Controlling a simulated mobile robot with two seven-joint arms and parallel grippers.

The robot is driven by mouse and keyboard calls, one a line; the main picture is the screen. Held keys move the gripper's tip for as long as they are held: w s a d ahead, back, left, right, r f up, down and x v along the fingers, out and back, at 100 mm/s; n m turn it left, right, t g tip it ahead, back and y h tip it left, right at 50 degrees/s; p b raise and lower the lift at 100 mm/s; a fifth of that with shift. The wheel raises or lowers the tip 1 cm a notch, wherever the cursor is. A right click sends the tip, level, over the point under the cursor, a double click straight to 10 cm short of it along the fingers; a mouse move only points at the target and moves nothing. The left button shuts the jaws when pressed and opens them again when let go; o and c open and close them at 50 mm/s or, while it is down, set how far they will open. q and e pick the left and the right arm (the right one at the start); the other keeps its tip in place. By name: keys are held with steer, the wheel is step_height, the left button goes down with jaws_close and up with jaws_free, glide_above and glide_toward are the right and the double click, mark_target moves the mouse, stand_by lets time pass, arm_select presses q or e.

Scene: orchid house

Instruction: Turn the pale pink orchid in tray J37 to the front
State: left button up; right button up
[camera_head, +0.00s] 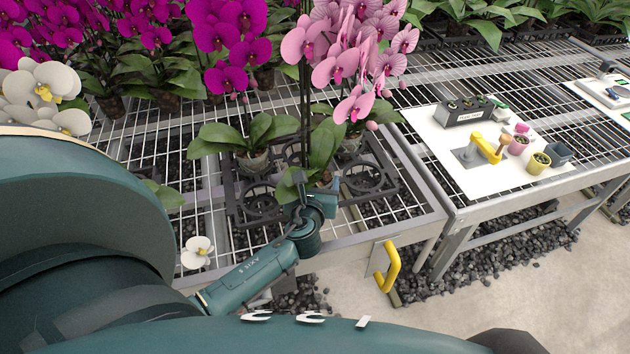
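Pale pink orchid blooms (336,66) rise above a black carrier tray (262,204) on the mesh bench. Leaves (323,146) below them belong to the plant at the tray's front, whose pot is mostly hidden. Pink-veined blooms (392,62) crowd against them on the right. A magenta orchid (232,45) has its pot (256,161) at the tray's back left. No label J37 is readable. My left gripper (300,188) is at the front plant's base, close to its leaves and pot. Its fingers are partly hidden, so I cannot tell whether they grip anything. My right gripper is not in view.
White orchids (42,92) stand at the left, with a single white bloom (197,252) low beside my forearm. A yellow handle (388,267) is on the bench front. The right bench holds a white board (488,170) with small pots and a yellow tool (486,148).

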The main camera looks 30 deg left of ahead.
arm_select(q)
steer(key=shift+f, duration=0.15)
stand_by(0.3)
steer(key=o, duration=1.1)
steer(key=shift+f, duration=0.1)
steer(key=shift+p+v, duration=0.55)
steer(key=shift+v, duration=0.25)
steer(key=shift+p+v, duration=1.35)
steer(key=shift+v, duration=1.65)
steer(key=shift+w, duration=0.1)
